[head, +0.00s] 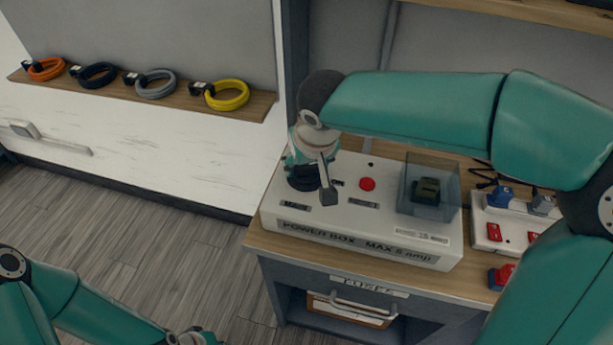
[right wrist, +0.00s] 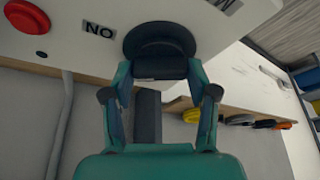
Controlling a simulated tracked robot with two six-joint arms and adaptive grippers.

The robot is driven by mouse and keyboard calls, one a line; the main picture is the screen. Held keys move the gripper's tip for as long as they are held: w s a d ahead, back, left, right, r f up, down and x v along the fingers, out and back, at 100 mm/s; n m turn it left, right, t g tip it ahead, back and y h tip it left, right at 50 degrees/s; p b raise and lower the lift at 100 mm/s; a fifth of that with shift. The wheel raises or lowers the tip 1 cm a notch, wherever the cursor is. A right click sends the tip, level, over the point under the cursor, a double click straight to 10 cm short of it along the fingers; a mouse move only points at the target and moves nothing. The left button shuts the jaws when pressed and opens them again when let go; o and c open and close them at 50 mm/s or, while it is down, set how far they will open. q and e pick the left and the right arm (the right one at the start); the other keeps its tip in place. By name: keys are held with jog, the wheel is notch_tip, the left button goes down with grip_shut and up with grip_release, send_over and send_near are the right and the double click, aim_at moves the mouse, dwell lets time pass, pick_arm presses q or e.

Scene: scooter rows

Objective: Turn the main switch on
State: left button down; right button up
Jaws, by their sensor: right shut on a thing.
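The power box (head: 361,250) is a white box on the wooden bench top, lettered "POWER BOX MAX 8 amp" on its front. A round black knob (head: 304,183), which looks like the main switch, sits on its left top; it also shows in the right wrist view (right wrist: 158,42). My right gripper (head: 303,165) comes down over the knob. In the right wrist view its fingers (right wrist: 160,78) close around the knob's grip from both sides. The knob's exact setting is partly hidden. Of my left arm only links show, at the lower left; its gripper is out of view.
A red button (head: 367,184) and a clear cover (head: 443,178) over a dark part are on the box. A power strip (head: 498,235) with red switches and plugs stands to the right. Coloured cable coils (head: 227,95) lie on a shelf at the left.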

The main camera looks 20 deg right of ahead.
jog(key=m+h+b, duration=0.1)
jog(key=m+b, duration=0.1)
jog(key=shift+w+a+m, duration=0.1)
jog(key=shift+m, duration=0.3)
jog(key=shift+r+m+g+h+b, duration=0.1)
jog(key=shift+m+g+h+b, duration=0.35)
jog(key=shift+m, duration=1.15)
jog(key=shift+w+h, duration=0.1)
jog(key=shift+h, duration=0.15)
jog(key=o, duration=1.2)
jog(key=shift+c, duration=0.2)
jog(key=v, duration=1.2)
